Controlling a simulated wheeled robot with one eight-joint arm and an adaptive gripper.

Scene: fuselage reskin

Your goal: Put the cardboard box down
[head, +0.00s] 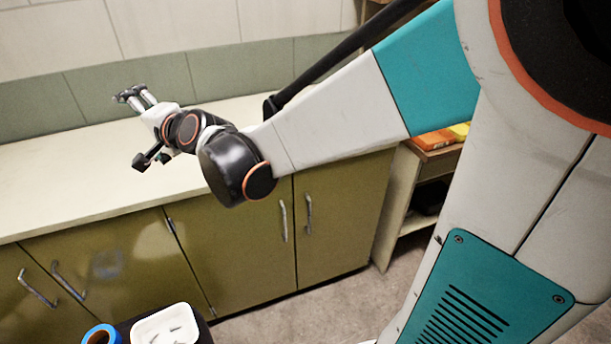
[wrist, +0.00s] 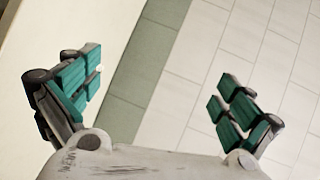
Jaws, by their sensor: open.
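No cardboard box shows in either view. My gripper (head: 131,94) is over the pale countertop (head: 60,190) in the head view, near the tiled wall. In the wrist view, its two green-padded fingers (wrist: 158,95) are spread wide apart with nothing between them. Behind the fingers are only the green tile band and pale wall tiles, with pale countertop on the left.
Olive cabinets (head: 235,240) with metal handles stand under the counter. A shelf unit (head: 400,200) right of them holds orange and yellow items (head: 440,138). A white tray (head: 165,325) with small pieces and a blue roll (head: 100,335) are at the bottom. The visible counter is clear.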

